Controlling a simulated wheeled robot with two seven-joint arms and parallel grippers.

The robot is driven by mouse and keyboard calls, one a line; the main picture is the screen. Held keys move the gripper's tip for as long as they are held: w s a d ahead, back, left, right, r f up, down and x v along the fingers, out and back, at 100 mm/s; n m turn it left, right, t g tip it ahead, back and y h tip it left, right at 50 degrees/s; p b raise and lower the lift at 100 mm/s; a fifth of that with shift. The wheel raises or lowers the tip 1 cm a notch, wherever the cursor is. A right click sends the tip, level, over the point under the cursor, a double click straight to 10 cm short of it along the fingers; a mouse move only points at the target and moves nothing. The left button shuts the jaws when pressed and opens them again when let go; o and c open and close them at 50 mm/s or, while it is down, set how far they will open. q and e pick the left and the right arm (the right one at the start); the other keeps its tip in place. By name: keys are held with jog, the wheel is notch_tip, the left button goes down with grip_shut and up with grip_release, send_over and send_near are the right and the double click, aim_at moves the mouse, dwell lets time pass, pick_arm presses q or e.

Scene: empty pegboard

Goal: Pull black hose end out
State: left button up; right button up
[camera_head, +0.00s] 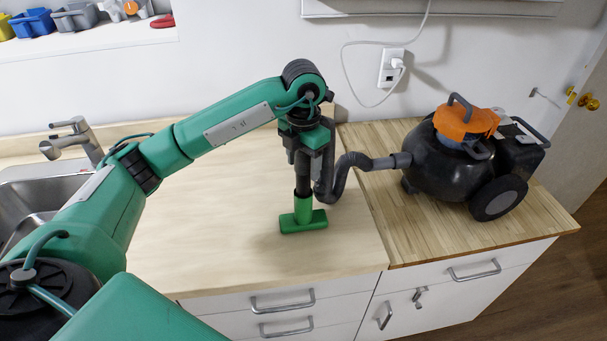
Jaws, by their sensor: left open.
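A black vacuum cleaner (448,158) with an orange top stands on the right part of the counter. Its ribbed black hose (343,172) runs left from a grey-black cuff (392,162) at the tank's side. The cuff meets the tank. The hose loops down beside an upright dark tube with a green floor nozzle (303,221) resting on the counter. My left gripper (310,150) points down at the top of this tube, left of the cuff and apart from it. It is open; its fingers partly hide the tube and hose. My right gripper is out of view.
A sink with a faucet (75,138) is at the left. A wall outlet (391,68) with a plugged white cable is behind the counter. Small coloured bins (33,23) sit on a shelf at top left. The pale counter left of the nozzle is clear.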

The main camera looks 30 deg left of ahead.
pick_arm(q)
notch_tip(320, 180, down, 5)
jog(key=shift+r+p, duration=0.15)
jog(key=shift+p, duration=0.45)
jog(key=shift+f, duration=0.25)
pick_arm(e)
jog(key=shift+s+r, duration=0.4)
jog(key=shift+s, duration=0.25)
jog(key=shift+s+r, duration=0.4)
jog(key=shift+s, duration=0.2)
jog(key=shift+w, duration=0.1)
